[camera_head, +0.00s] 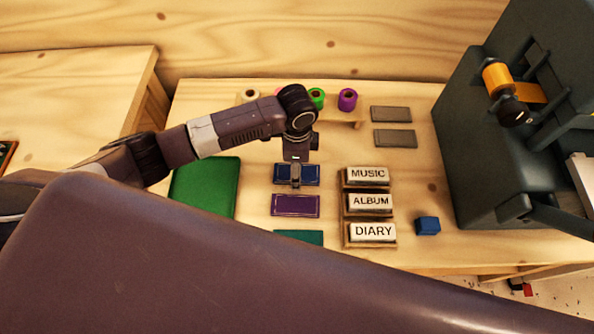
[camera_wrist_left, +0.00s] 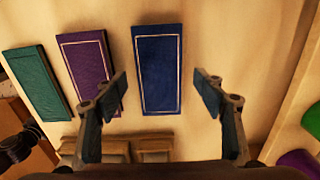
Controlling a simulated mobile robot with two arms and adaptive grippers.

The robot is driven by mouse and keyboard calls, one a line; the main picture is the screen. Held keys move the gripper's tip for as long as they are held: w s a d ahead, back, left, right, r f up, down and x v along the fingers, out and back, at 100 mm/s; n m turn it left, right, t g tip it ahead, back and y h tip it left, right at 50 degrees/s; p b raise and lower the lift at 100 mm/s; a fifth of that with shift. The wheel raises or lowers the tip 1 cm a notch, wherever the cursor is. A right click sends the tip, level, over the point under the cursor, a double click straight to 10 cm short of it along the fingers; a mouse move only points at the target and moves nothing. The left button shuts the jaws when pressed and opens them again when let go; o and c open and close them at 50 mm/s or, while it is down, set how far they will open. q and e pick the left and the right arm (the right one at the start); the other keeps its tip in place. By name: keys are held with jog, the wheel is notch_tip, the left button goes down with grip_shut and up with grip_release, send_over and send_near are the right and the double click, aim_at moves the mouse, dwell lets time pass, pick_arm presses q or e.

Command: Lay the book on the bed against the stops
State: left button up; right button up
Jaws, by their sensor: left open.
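Three books lie flat in a column on the table: a blue one (camera_head: 283,179), a purple one (camera_head: 295,206) and a teal one (camera_head: 312,238), partly hidden by my own arm link. The left wrist view shows the blue book (camera_wrist_left: 158,68), purple book (camera_wrist_left: 86,65) and teal book (camera_wrist_left: 36,83) side by side. My left gripper (camera_head: 296,184) is over the blue book. Its open fingers (camera_wrist_left: 162,95) straddle the blue book's width in the wrist view, with nothing held. The dark press (camera_head: 475,150) stands at the right; I cannot make out its bed or stops. My right gripper is not seen.
Blocks marked MUSIC (camera_head: 367,175), ALBUM (camera_head: 370,202) and DIARY (camera_head: 373,232) sit in holders right of the books. A small blue block (camera_head: 428,226) is near the press. A green mat (camera_head: 218,180) lies left. Foil rolls (camera_head: 347,99) and grey plates (camera_head: 391,114) are behind.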

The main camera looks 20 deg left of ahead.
pick_arm(q)
jog(key=shift+f, duration=0.5)
jog(key=c, duration=1.4)
